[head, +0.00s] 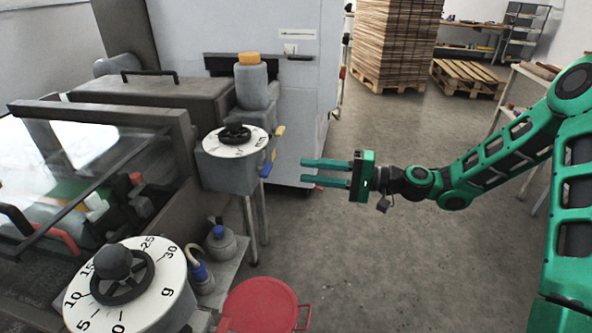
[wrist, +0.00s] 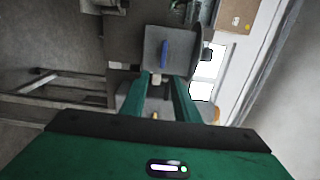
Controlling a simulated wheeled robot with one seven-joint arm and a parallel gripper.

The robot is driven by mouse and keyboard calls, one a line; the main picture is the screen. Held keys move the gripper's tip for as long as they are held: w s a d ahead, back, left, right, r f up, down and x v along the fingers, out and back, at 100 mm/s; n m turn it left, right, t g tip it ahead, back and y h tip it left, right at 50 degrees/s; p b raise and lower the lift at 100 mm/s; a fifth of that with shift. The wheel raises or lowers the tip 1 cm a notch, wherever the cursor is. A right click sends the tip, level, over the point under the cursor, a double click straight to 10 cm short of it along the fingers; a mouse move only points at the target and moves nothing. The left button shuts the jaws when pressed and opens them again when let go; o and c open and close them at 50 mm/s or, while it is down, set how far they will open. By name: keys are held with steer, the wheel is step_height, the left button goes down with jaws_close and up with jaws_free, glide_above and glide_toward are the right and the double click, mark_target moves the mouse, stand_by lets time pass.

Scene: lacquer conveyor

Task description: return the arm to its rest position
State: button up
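My green arm (head: 500,152) reaches in from the right edge of the head view, held over open floor. My gripper (head: 304,172) points left, its two green fingers parallel with a clear gap between them. It is open, and nothing shows between the fingers. In the head view, the fingertips appear just right of the farther dial box (head: 228,175), apart from it. In the wrist view, my gripper (wrist: 158,80) is seen from behind, fingers apart, with a grey box carrying a blue handle (wrist: 163,54) beyond the tips.
The machine's nearer dial (head: 175,278) is at the lower left, with a red lid-like round thing (head: 262,305) beside it. A grey cabinet (head: 300,90) stands behind. Stacked boards (head: 393,40) and a pallet (head: 468,78) are at the back. The floor (head: 400,265) below my arm is clear.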

steer(key=shift+s+d, duration=0.1)
steer(key=shift+d, duration=0.55)
steer(key=s+d+f+n+g+h, duration=0.2)
steer(key=s+d+f+h, duration=0.3)
steer(key=d+f+h, duration=0.2)
steer(key=s+d+f+h, duration=0.1)
steer(key=s+d+h, duration=0.4)
steer(key=d, duration=0.7)
steer(key=s+d+r+m+h, duration=0.2)
steer(key=s+d+r+m, duration=0.1)
steer(key=s+d, duration=0.7)
steer(key=s+d+r+m+h, duration=0.3)
steer(key=s+d+r, duration=0.2)
steer(key=s+d, duration=0.5)
steer(key=s, duration=0.3)
steer(key=shift+s+d+r+m+g+h, duration=0.15)
steer(key=shift+s+r+m+g+h, duration=0.15)
steer(key=shift+r, duration=0.1)
